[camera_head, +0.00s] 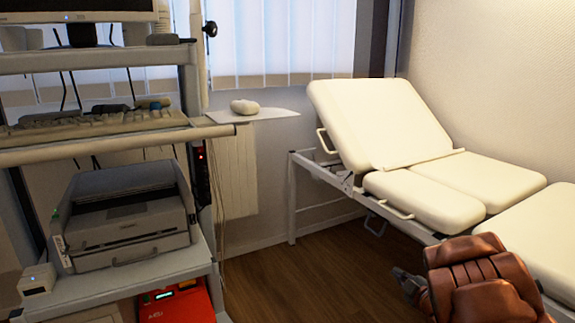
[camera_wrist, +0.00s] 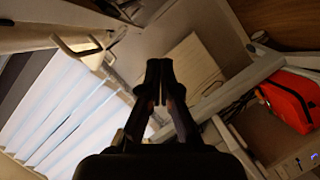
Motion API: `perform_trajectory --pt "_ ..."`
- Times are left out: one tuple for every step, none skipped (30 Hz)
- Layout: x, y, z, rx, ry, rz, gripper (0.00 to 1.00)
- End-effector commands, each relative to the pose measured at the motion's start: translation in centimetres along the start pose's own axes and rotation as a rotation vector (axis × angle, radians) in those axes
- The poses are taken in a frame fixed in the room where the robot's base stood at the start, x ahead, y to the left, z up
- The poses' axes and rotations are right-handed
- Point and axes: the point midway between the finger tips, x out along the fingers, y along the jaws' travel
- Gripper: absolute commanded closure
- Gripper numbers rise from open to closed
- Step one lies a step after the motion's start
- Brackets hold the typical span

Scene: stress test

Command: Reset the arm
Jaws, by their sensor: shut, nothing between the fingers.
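My gripper (camera_wrist: 158,68) shows in the wrist view as two dark fingers pointing up the picture from a black body. The fingers are side by side, shut and empty. Around them in the wrist view are pale window blinds (camera_wrist: 65,100) on the left and a red case (camera_wrist: 298,100) on the right.
In the head view a cart (camera_head: 100,150) on the left holds a printer (camera_head: 130,215), a keyboard (camera_head: 90,125) and a red case (camera_head: 180,303). A cream examination bed (camera_head: 385,125) stands right. A brown padded object (camera_head: 480,280) fills the lower right. Wooden floor (camera_head: 300,275) shows between.

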Motion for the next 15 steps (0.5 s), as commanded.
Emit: perform_trajectory --pt "-0.3 1.2 -0.6 0.000 -0.019 0.002 1.00" --pt "-0.5 1.6 -0.7 0.001 -0.036 0.001 1.00" --pt "-0.7 2.2 -0.8 0.005 -0.056 0.002 1.00" --pt "-0.9 2.7 -0.9 0.008 -0.072 0.003 1.00" --pt "-1.1 3.2 -0.9 0.011 -0.090 0.003 1.00" --pt "-1.4 3.9 -1.1 0.015 -0.117 0.002 1.00" --pt "-1.7 4.5 -1.3 0.018 -0.134 0.003 1.00" --pt "-2.0 5.2 -1.5 0.023 -0.157 0.004 1.00" --pt "-2.6 6.2 -1.7 0.030 -0.191 0.006 1.00" --pt "-3.0 7.0 -2.1 0.038 -0.215 0.009 1.00" --pt "-3.5 7.8 -2.3 0.046 -0.247 0.009 1.00" --pt "-4.3 8.9 -2.7 0.061 -0.287 0.011 1.00" --pt "-5.0 9.8 -3.0 0.074 -0.320 0.013 1.00" --pt "-5.6 10.6 -3.3 0.088 -0.350 0.016 1.00" --pt "-6.6 11.6 -3.8 0.105 -0.392 0.018 1.00"
